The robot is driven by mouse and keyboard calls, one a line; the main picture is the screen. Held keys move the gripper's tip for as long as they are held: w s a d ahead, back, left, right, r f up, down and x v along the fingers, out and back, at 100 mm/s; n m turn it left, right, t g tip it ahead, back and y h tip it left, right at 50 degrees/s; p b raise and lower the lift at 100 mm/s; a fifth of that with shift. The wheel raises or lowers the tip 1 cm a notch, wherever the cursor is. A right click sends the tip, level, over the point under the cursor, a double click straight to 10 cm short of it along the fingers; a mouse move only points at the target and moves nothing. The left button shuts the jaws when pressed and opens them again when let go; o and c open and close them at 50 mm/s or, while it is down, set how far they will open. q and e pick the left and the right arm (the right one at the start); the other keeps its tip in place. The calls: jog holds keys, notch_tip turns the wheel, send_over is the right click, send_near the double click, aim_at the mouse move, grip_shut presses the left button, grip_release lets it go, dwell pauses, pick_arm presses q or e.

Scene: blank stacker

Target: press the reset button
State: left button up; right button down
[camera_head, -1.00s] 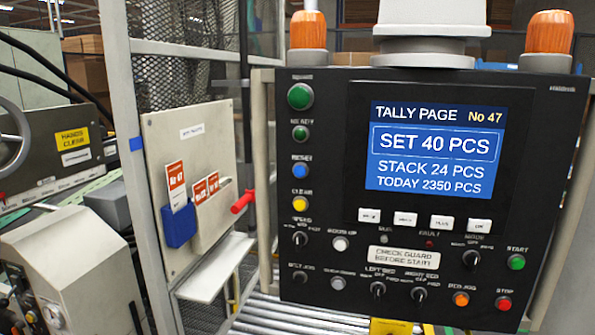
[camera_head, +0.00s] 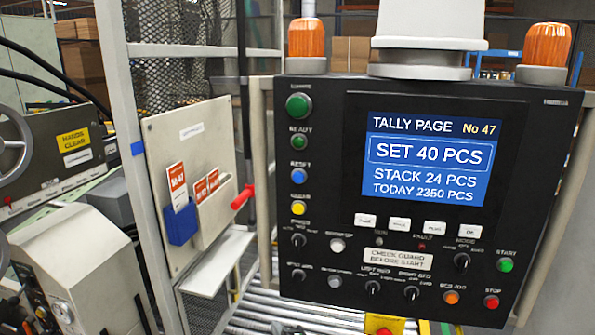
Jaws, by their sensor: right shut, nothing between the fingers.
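The reset button is the blue round button (camera_head: 299,175) in the left column of the black control panel (camera_head: 325,215). The small label just above it reads RESET. A green button (camera_head: 300,142) sits above it and a yellow button (camera_head: 299,207) below it. Nothing covers the blue button, and nothing touches it. I cannot make out either of my grippers in this view.
The panel's lit screen (camera_head: 430,158) reads SET 40 PCS, STACK 24 PCS. Green start (camera_head: 505,265) and red stop (camera_head: 491,302) buttons are at lower right. A red handle (camera_head: 243,196) juts out left of the panel. Rollers (camera_head: 255,310) lie below.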

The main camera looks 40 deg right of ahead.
aim_at(298, 177)
jog(key=s+r+n+t+h+p, duration=0.1)
jog(key=s+r+t, duration=0.1)
jog(key=r, duration=1)
jog(key=s+a+r+n+t+h+p, duration=0.1)
jog(key=s+r+t, duration=0.1)
jog(key=r, duration=1)
jog(key=s+a+r+n+t+h+p, duration=0.1)
jog(key=s+r+n+t, duration=0.1)
jog(key=r, duration=1.1)
jog(key=shift+s+t, duration=0.55)
jog(key=shift+t, duration=0.45)
jog(key=shift+w+d, duration=0.1)
jog(key=shift+w+d+r+b, duration=0.1)
jog(key=shift+w+d+b, duration=0.85)
jog(key=shift+w+d, duration=0.6)
jog(key=shift+w+d+b, duration=0.9)
jog(key=shift+w+d, duration=0.4)
jog(key=shift+d, duration=0.45)
jog(key=shift+w+d, duration=0.25)
jog(key=shift+d, duration=0.1)
